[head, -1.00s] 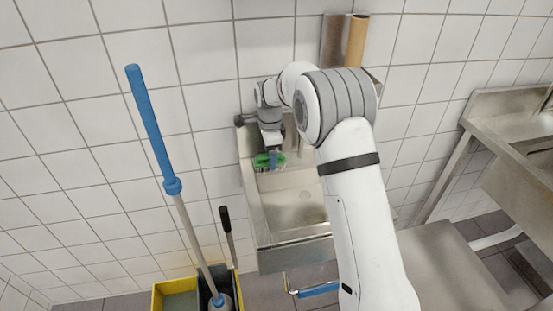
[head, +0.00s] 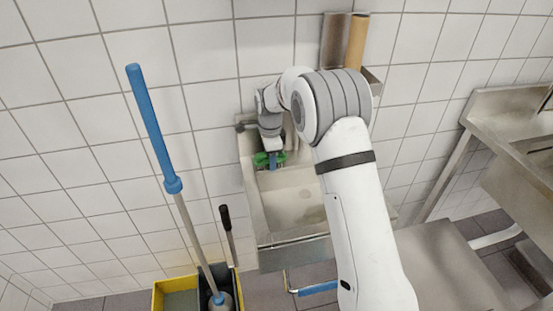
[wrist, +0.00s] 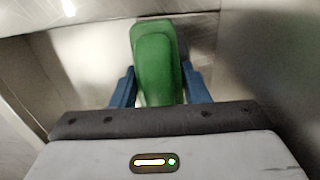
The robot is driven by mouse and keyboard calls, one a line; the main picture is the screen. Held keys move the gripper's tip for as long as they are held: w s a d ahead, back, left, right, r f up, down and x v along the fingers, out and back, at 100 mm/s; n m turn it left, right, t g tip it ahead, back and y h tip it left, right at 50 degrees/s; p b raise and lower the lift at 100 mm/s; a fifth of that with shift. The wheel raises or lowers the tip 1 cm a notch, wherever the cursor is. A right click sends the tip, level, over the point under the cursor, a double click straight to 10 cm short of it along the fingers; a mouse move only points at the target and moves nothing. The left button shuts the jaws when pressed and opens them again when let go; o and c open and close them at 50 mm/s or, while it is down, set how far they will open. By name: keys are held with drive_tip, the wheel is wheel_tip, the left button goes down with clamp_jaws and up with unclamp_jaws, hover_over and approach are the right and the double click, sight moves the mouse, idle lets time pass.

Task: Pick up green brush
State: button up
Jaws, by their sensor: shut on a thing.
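The green brush (head: 262,159) is at the back of the steel sink, below my wrist. In the wrist view the brush (wrist: 156,55) is a rounded green body lying lengthwise between the blue fingers of my gripper (wrist: 159,88). My gripper (head: 272,161) is shut on the brush, one finger on each side. The brush's bristles and underside are hidden. I cannot tell whether it touches the sink.
The steel sink (head: 255,208) has raised walls around the gripper. A blue-handled mop (head: 150,120) stands in a yellow and dark bucket (head: 165,295) at lower left. A paper roll holder (head: 335,40) is on the tiled wall. A steel counter (head: 500,140) is at right.

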drive_tip(key=shift+c, duration=0.8)
drive_tip(key=shift+r, duration=0.1)
